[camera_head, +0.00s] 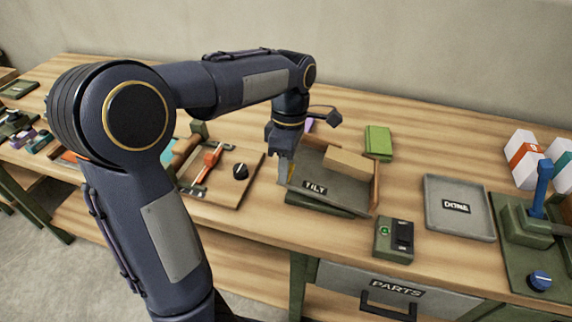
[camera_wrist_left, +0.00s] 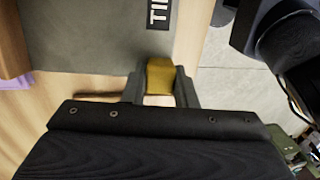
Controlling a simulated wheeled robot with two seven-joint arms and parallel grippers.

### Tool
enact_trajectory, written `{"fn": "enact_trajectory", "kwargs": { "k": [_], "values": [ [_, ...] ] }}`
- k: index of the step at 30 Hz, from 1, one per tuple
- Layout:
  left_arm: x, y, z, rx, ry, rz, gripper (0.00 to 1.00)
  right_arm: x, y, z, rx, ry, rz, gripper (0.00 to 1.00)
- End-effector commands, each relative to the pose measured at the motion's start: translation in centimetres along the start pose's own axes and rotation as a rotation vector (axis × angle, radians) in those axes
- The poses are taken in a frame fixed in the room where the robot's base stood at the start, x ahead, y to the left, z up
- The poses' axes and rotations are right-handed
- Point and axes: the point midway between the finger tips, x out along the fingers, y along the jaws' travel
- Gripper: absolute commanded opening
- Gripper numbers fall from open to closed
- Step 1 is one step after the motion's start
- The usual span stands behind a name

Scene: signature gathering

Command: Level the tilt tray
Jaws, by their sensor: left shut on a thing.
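The grey tilt tray (camera_head: 335,187) labelled TILT sits on a dark green base, with a wooden wall at its right end. I cannot tell exactly how far it is tilted. A cardboard-brown box (camera_head: 350,163) lies in it towards the right and back. My left gripper (camera_head: 285,168) points down at the tray's left edge, shut on a yellow tab there. In the left wrist view the yellow tab (camera_wrist_left: 160,77) is between the two fingers, beside the grey tray surface (camera_wrist_left: 100,30). My right gripper is not in view.
A switch box (camera_head: 394,240) with a green light stands in front right of the tray. A grey DONE tray (camera_head: 459,208) lies farther right, near a blue lever (camera_head: 542,188). A green block (camera_head: 378,142) is behind. A wooden board with a black knob (camera_head: 240,171) lies left.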

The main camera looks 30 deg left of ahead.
Motion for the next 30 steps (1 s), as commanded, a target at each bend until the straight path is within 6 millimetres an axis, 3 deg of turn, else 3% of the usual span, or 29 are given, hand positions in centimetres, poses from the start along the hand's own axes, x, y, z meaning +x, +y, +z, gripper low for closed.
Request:
{"fn": "enact_trajectory", "kwargs": {
  "k": [8, 18, 29, 30],
  "values": [
    [0.3, 0.0, -0.1, 0.001, -0.010, 0.008, 0.00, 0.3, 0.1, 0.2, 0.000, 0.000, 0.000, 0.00],
    [3.3, -0.5, -1.2, 0.032, -0.179, 0.173, 0.00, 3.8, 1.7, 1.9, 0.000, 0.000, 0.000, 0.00],
    [3.3, -0.7, -1.2, 0.037, -0.197, 0.191, 0.00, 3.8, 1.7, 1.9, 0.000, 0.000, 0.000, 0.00],
    [3.3, -0.7, -1.2, 0.037, -0.196, 0.191, 0.29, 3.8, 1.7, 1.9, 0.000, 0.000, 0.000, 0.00]
  ]
}}
